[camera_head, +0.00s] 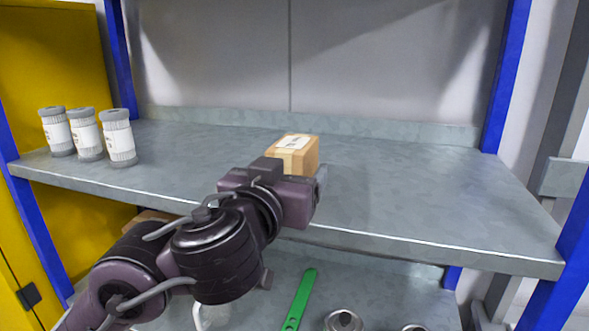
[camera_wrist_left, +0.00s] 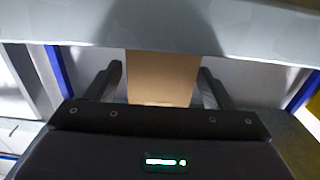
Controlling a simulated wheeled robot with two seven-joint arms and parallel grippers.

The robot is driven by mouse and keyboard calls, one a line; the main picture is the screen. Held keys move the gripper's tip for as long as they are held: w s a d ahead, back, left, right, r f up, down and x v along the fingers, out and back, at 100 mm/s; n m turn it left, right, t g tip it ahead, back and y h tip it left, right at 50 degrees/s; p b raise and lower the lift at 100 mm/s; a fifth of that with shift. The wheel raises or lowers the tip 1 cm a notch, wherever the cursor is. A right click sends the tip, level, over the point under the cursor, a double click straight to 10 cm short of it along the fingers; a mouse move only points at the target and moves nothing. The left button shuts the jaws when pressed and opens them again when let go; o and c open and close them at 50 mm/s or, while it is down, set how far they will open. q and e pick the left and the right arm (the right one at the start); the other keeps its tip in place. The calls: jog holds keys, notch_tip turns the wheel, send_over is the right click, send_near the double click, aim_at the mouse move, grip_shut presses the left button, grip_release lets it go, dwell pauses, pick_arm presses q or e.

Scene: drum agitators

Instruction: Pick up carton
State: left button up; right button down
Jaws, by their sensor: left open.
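A small brown carton (camera_head: 299,144) with a white label on top sits on the upper grey shelf, near its middle. My left gripper (camera_head: 297,175) is just in front of the carton, and its body and arm hide the carton's lower front. In the left wrist view the carton's plain brown face (camera_wrist_left: 162,72) lies between the two open fingers of the left gripper (camera_wrist_left: 160,72), with a gap visible on each side. I cannot tell how far the fingers reach along its sides. My right gripper is not in view.
Several white jars with grey lids (camera_head: 88,135) stand at the left of the upper shelf (camera_head: 420,190), whose right half is clear. Blue posts (camera_head: 505,75) frame the rack. The lower shelf holds a green tool (camera_head: 300,300) and metal cans (camera_head: 343,320).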

pick_arm(q)
jog(key=shift+x, duration=0.95)
jog(key=shift+w+r, duration=0.1)
jog(key=shift+w, duration=0.15)
jog(key=shift+d, duration=0.1)
jog(key=shift+c, duration=1.2)
jog(key=c, duration=0.9)
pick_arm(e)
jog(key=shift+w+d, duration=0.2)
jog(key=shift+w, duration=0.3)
